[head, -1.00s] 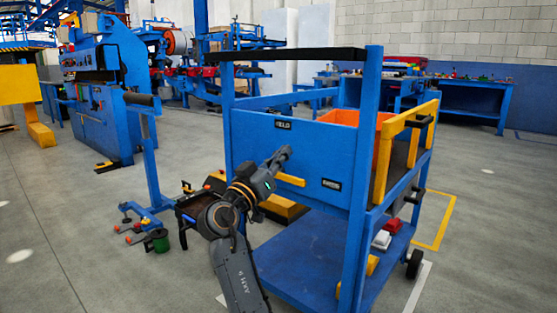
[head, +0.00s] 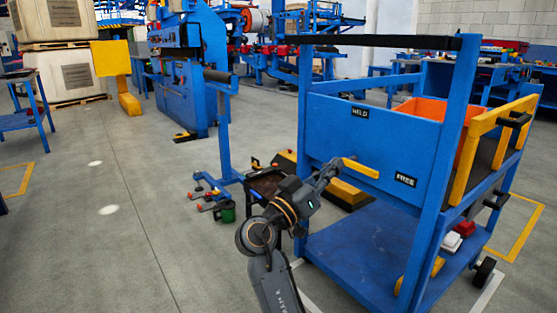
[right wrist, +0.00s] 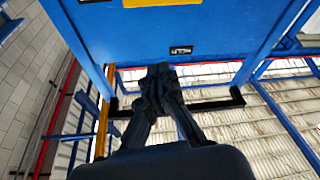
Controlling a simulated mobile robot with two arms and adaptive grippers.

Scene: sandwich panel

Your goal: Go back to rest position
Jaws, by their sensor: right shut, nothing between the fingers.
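My right gripper (head: 331,168) shows in the head view in front of the blue panel of a cart (head: 378,143). It is shut with nothing between its fingers. Its tips lie left of a yellow handle (head: 361,168) on that panel; whether they touch the panel I cannot tell. In the right wrist view the closed fingers (right wrist: 160,75) point at the blue panel (right wrist: 225,30), below a small label (right wrist: 181,50). The panel bears a "HELD" label (head: 360,113) and a "FREE" label (head: 405,180). My left gripper is out of view.
An orange bin (head: 425,106) sits in the cart's top. A low dark tray (head: 266,184) and a green can (head: 227,211) stand left of my arm. A blue machine (head: 185,75) stands behind. The floor at the left front is clear.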

